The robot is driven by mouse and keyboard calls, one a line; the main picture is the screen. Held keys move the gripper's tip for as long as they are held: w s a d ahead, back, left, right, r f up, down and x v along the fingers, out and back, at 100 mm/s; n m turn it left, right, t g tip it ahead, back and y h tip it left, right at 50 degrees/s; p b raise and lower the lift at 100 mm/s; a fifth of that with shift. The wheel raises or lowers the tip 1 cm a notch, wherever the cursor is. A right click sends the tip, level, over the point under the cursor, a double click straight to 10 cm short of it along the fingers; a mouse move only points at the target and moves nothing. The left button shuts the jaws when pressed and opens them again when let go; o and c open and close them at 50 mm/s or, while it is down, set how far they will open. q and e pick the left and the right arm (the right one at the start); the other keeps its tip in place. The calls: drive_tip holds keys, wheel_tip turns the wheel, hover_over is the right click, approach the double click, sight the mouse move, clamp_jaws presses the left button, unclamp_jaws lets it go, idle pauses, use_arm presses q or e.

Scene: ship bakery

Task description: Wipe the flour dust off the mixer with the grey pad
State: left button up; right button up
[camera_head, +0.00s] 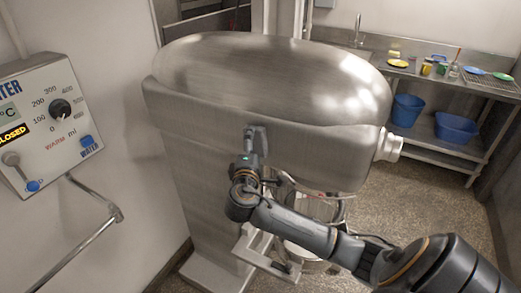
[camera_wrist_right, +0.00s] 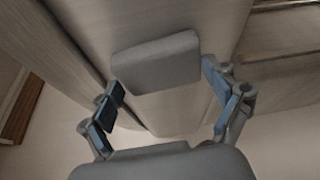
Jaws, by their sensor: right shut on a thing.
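The large brushed-metal mixer (camera_head: 270,75) fills the middle of the head view, with its bowl (camera_head: 305,240) low at the front. My right gripper (camera_head: 256,145) is at the side of the mixer head. In the right wrist view, the grey pad (camera_wrist_right: 157,62) lies between the spread fingers of my right gripper (camera_wrist_right: 165,95), which is shut on it. The pad faces the metal surface and seems to touch it, though contact is hard to tell. I cannot make out flour dust clearly; pale patches on the mixer top may be reflections. My left gripper is not in view.
A water control panel (camera_head: 48,125) and a bent pipe (camera_head: 85,240) are on the left wall. At the back right, a metal bench (camera_head: 440,80) holds dishes, with blue tubs (camera_head: 456,127) on its lower shelf. The floor (camera_head: 425,195) right of the mixer is clear.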

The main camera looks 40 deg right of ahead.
drive_tip(key=shift+w+a+b, duration=0.15)
drive_tip(key=shift+w+a, duration=0.1)
drive_tip(key=shift+w, duration=0.45)
drive_tip(key=shift+w+a+b, duration=0.15)
drive_tip(key=shift+w+a, duration=0.15)
drive_tip(key=shift+w, duration=0.4)
drive_tip(key=shift+w+a+b, duration=0.15)
drive_tip(key=shift+w+a, duration=0.1)
drive_tip(key=shift+w, duration=0.45)
drive_tip(key=shift+s+a+p, duration=0.2)
drive_tip(key=shift+s+a, duration=0.2)
drive_tip(key=shift+a, duration=0.5)
drive_tip(key=shift+s+a+p, duration=0.25)
drive_tip(key=shift+s+a, duration=0.1)
drive_tip(key=shift+a, duration=0.55)
drive_tip(key=shift+s+a+p, duration=0.2)
drive_tip(key=shift+s+a, duration=0.2)
drive_tip(key=shift+a, duration=0.5)
drive_tip(key=a, duration=0.1)
drive_tip(key=s+a, duration=0.1)
drive_tip(key=shift+s+a, duration=0.1)
drive_tip(key=shift+a, duration=0.3)
